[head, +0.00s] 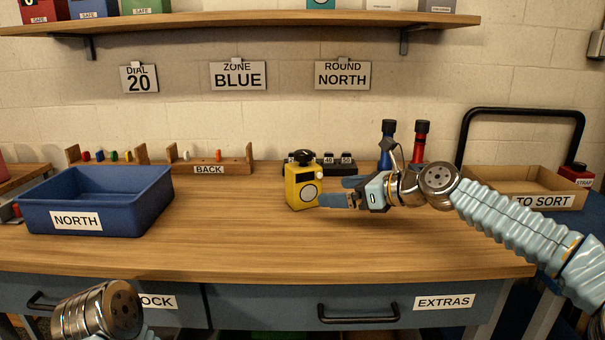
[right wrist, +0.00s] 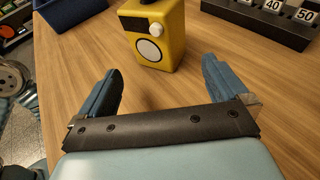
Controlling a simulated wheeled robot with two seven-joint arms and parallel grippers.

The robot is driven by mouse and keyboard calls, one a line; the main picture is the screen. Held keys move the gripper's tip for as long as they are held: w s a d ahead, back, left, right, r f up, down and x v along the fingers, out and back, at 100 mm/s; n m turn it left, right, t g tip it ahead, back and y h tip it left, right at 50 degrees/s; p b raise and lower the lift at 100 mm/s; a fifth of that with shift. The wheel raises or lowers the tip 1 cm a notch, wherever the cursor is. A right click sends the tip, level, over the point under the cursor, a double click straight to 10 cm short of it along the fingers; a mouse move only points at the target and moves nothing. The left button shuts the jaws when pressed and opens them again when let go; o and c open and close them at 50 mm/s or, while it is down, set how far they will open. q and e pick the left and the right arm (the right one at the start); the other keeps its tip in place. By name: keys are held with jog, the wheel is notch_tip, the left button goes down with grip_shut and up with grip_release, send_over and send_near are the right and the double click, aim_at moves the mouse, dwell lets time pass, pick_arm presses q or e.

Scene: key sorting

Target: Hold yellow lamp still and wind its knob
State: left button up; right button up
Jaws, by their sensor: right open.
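A blue NORTH bin (head: 150,207) stands at the left. A black stand with number tags (head: 335,166) is behind the lamp. Blue (head: 387,148) and red (head: 420,146) bottles stand behind my right wrist. A TO SORT tray (head: 483,188) is at the right. Front middle table is clear.

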aim_at(316, 192)
jog(key=p+x, duration=0.3)
jog(key=x, duration=0.5)
jog(key=shift+a+r, duration=0.1)
jog(key=shift+r, duration=0.05)
jog(key=shift+w+a+f+p, duration=0.35)
jog(key=shift+a+p, duration=0.1)
jog(key=shift+a, duration=0.05)
pick_arm(q)
jog(key=r, duration=0.4)
jog(key=shift+s+d+r, duration=0.1)
jog(key=shift+d, duration=0.1)
pick_arm(e)
jog(key=shift+c, duration=0.2)
jog(key=c, duration=0.3)
jog(key=shift+c, duration=0.2)
pick_arm(q)
jog(key=shift+c, duration=0.3)
